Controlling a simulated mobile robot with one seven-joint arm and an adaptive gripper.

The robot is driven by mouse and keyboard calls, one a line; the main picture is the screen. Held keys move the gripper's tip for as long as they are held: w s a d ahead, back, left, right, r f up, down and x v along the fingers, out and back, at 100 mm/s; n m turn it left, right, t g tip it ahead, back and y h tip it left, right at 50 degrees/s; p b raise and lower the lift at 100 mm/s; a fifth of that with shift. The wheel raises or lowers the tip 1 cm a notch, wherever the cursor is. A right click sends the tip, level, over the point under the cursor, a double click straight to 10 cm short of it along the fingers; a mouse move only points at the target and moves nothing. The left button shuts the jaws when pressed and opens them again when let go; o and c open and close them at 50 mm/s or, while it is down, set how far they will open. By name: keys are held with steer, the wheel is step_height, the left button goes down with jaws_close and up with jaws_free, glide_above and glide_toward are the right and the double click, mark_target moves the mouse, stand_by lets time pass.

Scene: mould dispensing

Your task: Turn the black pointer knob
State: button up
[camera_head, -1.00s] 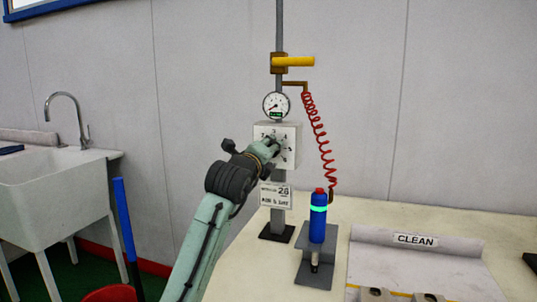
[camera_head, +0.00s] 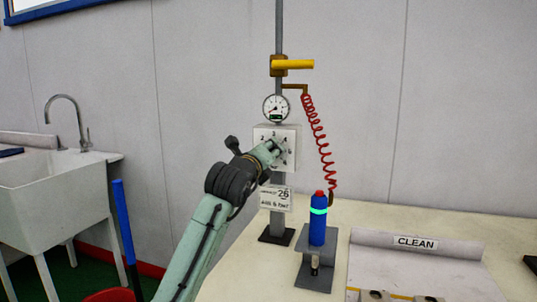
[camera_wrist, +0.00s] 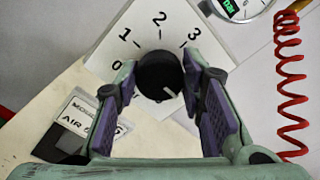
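My gripper (camera_wrist: 160,78) has one finger on each side of the knob, with the knob between the fingertips. A small gap shows at the left finger. The right finger is very close to the knob, and I cannot tell if it touches. In the head view my gripper (camera_head: 275,149) is in front of the white dial box (camera_head: 291,133) and hides the knob.
A round gauge (camera_head: 276,107) and a yellow lever (camera_head: 294,64) are on the post above the box. A red coiled hose (camera_head: 316,128) hangs at its right, above a blue dispenser (camera_head: 318,222) in a grey stand. A label card (camera_head: 275,198) is below the box.

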steer(key=o, duration=0.5)
steer(key=v, duration=1.2)
